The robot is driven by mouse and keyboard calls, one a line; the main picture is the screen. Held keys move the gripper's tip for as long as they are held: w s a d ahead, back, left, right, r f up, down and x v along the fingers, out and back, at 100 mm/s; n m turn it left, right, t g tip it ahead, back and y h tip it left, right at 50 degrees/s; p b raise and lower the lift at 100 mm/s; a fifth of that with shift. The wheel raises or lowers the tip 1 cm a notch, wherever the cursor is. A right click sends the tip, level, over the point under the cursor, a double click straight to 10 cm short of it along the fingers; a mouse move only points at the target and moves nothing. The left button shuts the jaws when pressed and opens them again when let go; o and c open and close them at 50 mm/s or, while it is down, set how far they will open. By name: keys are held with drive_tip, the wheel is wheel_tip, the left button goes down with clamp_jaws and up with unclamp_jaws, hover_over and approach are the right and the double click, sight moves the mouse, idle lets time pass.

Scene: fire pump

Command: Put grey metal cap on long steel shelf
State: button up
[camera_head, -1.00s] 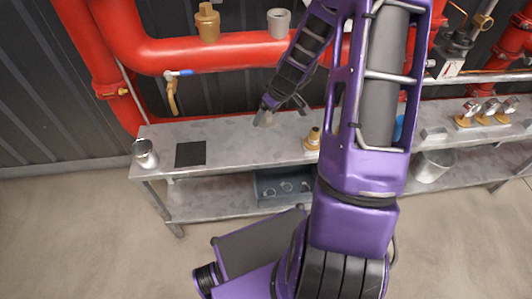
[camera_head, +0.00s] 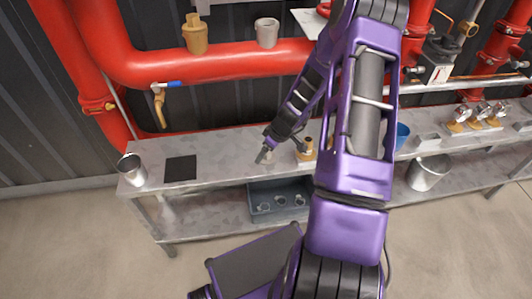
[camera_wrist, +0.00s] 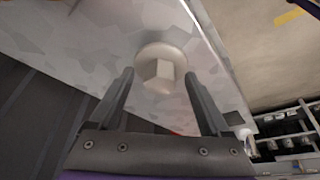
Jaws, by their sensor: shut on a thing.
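The grey metal cap (camera_wrist: 162,70), pale with a round flange and hexagonal top, shows between the fingertips in the wrist view. My gripper (camera_wrist: 158,76) is shut on it. In the head view my gripper (camera_head: 265,156) is over the top of the long steel shelf (camera_head: 222,160), near its front edge, and the cap is mostly hidden by the fingers. In the wrist view the shelf's mottled steel surface lies behind the cap. I cannot tell whether the cap touches it.
A brass fitting (camera_head: 306,150) stands just right of my gripper. A black mat (camera_head: 180,168) and a metal cup (camera_head: 132,171) are at the left end. A grey-blue crate (camera_head: 279,214) is on the lower level. A red pipe (camera_head: 215,67) runs behind. Steel between mat and gripper is clear.

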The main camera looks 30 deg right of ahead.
drive_tip(key=shift+f, duration=0.1)
drive_tip(key=shift+f, duration=0.15)
drive_tip(key=o, duration=1.4)
drive_tip(key=shift+d+r, duration=0.1)
drive_tip(key=shift+r, duration=0.5)
drive_tip(key=p+v, duration=0.1)
drive_tip(key=v, duration=1)
drive_tip(key=shift+s+r+p, duration=0.1)
drive_tip(key=shift+s+p, duration=0.05)
drive_tip(key=shift+p, duration=0.15)
